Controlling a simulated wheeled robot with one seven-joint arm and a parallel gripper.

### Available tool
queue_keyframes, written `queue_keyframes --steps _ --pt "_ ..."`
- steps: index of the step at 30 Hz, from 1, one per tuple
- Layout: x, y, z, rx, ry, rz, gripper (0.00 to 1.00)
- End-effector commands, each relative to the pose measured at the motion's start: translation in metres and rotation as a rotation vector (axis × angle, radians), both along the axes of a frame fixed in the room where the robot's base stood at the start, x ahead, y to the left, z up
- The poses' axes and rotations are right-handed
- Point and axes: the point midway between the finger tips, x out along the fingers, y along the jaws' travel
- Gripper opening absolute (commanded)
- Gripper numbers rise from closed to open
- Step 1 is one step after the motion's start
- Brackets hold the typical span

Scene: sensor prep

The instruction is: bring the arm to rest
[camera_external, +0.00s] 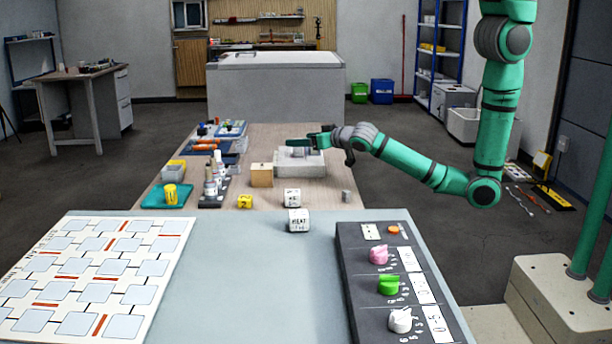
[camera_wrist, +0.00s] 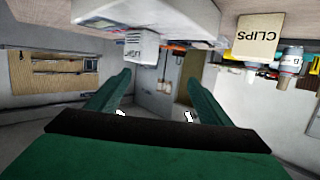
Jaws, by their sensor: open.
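My gripper (camera_external: 298,141) is stretched out to the left at the end of my green arm, over the far part of the wooden table (camera_external: 255,203). It is near a light grey tray-like box (camera_external: 300,165); I cannot tell if they touch. In the wrist view the scene is upside down, and the two green fingers of my gripper (camera_wrist: 156,90) stand apart with nothing clear between them. A white block with lettering (camera_wrist: 141,47) shows past the fingertips, in or by a pale container (camera_wrist: 175,12).
A tan box (camera_external: 261,175), marked CLIPS in the wrist view (camera_wrist: 257,38), stands left of the grey box. Bottles (camera_external: 211,180) and a yellow cup (camera_external: 170,193) are further left. White cubes (camera_external: 298,220) and a knob panel (camera_external: 400,285) are nearer. The grey mat's middle is clear.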

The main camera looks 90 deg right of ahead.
Motion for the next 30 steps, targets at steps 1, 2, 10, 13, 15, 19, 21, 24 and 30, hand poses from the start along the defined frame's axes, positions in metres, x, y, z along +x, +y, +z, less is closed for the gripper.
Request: queue_keyframes --steps 1,2,10,13,15,19,21,24,30 --pt "-0.01 0.007 -0.006 -0.021 0.012 0.039 0.73" --pt "-0.015 0.013 -0.008 -0.034 0.015 0.063 0.73" --pt "-0.069 0.076 -0.028 -0.12 0.045 0.305 0.73" --pt "-0.093 0.103 -0.035 -0.137 0.052 0.389 0.73" --pt "-0.111 0.122 -0.04 -0.143 0.059 0.446 0.73" --pt "-0.147 0.158 -0.048 -0.144 0.068 0.542 0.73" --pt "-0.166 0.176 -0.051 -0.14 0.07 0.587 0.73" --pt "-0.195 0.201 -0.052 -0.13 0.072 0.645 0.73" --pt "-0.254 0.249 -0.044 -0.092 0.06 0.733 0.73"
